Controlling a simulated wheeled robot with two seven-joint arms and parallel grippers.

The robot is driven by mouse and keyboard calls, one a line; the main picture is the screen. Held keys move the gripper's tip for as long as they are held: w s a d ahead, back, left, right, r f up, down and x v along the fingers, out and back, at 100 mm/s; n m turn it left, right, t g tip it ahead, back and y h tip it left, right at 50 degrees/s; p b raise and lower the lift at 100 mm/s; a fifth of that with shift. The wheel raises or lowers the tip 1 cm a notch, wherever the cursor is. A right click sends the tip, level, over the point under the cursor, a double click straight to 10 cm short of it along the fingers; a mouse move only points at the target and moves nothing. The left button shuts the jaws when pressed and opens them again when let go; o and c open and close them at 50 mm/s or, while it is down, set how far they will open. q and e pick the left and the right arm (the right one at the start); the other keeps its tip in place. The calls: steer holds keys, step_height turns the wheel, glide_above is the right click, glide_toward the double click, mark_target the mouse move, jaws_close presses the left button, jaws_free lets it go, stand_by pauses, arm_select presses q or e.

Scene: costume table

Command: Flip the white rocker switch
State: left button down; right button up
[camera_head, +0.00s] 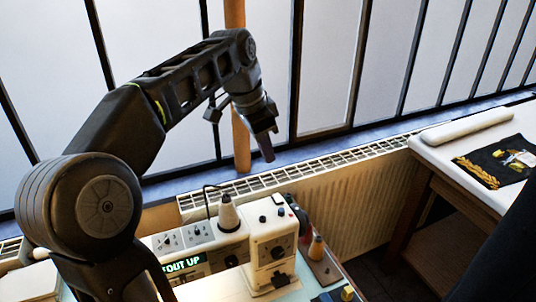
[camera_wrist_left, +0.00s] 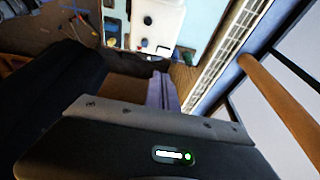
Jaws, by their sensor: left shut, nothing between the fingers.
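My left gripper (camera_head: 268,155) hangs in the air above and behind the table of devices, pointing down. It is shut and empty, and its closed fingers also show in the left wrist view (camera_wrist_left: 163,92). Below it stands a cream-white box (camera_head: 262,243) with round knobs and small buttons on its front and top; a white box shows at the top of the wrist view (camera_wrist_left: 150,25). To its left is a panel with small switches (camera_head: 183,238). I cannot tell which small part is the white rocker switch. My right gripper is not in view.
A grey cone (camera_head: 228,213) stands beside the cream box, and a lit green sign (camera_head: 183,263) is in front. A radiator (camera_head: 340,205) and barred window lie behind. A wooden post (camera_head: 240,140) rises close to my gripper. A white table (camera_head: 455,150) with a dark cloth (camera_head: 495,162) is at right.

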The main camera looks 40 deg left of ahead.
arm_select(q)
steer(key=shift+a, duration=0.1)
steer(key=s+a+f+n, duration=0.1)
steer(key=s+a+f, duration=0.1)
steer(key=a, duration=0.2)
steer(key=shift+m, duration=0.5)
steer(key=w+d+r, duration=0.2)
steer(key=d, duration=0.1)
steer(key=shift+w+d+r+b, duration=0.1)
steer(key=shift+w+r+b, duration=0.05)
steer(key=shift+w+b, duration=0.25)
